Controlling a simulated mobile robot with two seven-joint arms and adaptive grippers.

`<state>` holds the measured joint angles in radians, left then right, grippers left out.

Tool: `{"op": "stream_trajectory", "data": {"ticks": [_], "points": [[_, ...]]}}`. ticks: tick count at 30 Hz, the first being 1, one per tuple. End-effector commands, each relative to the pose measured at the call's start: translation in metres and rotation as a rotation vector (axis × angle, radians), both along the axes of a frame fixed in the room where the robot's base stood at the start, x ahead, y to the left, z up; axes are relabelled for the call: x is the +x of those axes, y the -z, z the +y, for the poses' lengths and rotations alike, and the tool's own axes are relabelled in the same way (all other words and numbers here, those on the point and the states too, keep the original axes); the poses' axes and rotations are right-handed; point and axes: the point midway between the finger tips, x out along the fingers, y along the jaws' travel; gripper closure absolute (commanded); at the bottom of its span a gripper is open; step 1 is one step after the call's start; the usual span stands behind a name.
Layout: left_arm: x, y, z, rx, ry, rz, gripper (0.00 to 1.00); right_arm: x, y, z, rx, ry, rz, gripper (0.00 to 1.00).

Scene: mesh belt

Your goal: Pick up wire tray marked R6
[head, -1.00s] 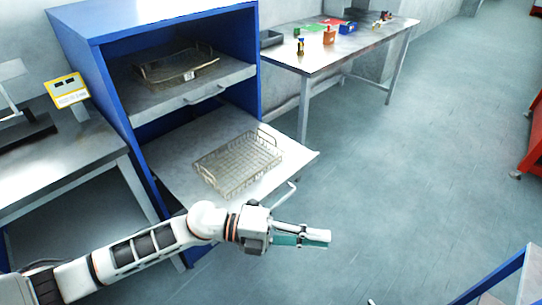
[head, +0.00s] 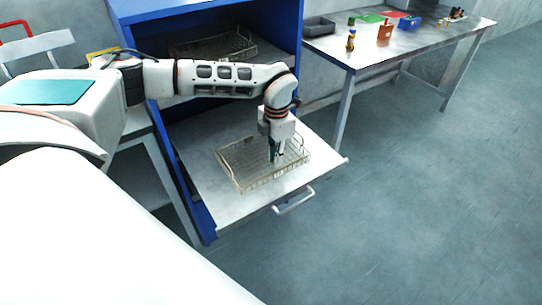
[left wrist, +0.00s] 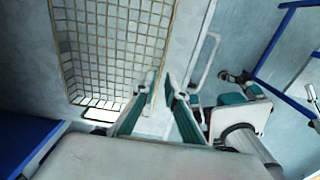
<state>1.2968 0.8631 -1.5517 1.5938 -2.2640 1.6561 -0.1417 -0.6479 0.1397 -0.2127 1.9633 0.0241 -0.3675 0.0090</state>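A wire mesh tray (head: 240,178) lies on the pulled-out lower shelf of the blue cabinet. It also shows at upper left in the left wrist view (left wrist: 112,45). A second wire tray (head: 240,45) sits on the upper shelf, partly hidden by my left arm. I cannot read a mark on either tray. My left gripper (head: 276,160) points down over the right part of the lower tray. My right gripper is not identifiable.
The lower shelf (head: 200,140) has bare surface around the tray and a front handle (head: 294,203). The blue cabinet (head: 215,12) walls flank the shelf. A metal table (head: 400,45) with small coloured items stands at the back right. The floor to the right is clear.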

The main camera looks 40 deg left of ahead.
Motion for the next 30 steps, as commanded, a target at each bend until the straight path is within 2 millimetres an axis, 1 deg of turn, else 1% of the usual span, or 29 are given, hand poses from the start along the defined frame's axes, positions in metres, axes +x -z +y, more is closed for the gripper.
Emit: {"op": "stream_trajectory", "data": {"ticks": [1, 7, 12, 16, 19, 25, 27, 30], "points": [[-0.001, 0.007, -0.001, 0.0, 0.0, 0.004, 0.88, 0.0, 0.001, 0.0, 0.0, 0.0, 0.001, 0.6], [0.002, 0.027, -0.003, -0.003, 0.001, 0.003, 0.88, -0.001, 0.002, 0.0, 0.001, 0.0, 0.002, 0.6], [0.01, 0.051, -0.007, -0.004, 0.002, 0.003, 0.88, -0.001, 0.002, 0.0, 0.0, 0.0, 0.003, 0.6], [0.009, 0.065, -0.006, -0.005, 0.001, 0.002, 0.88, -0.001, 0.003, 0.0, 0.0, 0.0, 0.004, 0.6], [0.01, 0.069, -0.006, -0.005, 0.001, 0.001, 0.88, -0.001, 0.003, 0.0, 0.0, 0.0, 0.004, 0.6], [0.01, 0.069, -0.007, -0.005, 0.002, 0.0, 0.88, -0.001, 0.003, 0.0, 0.0, 0.0, 0.004, 0.6], [0.01, 0.069, -0.007, -0.005, 0.002, 0.0, 1.0, -0.001, 0.003, 0.0, 0.0, 0.0, 0.004, 0.6], [0.01, 0.069, -0.007, -0.005, 0.002, 0.001, 1.0, -0.001, 0.003, 0.0, 0.0, 0.0, 0.004, 0.6]]}}
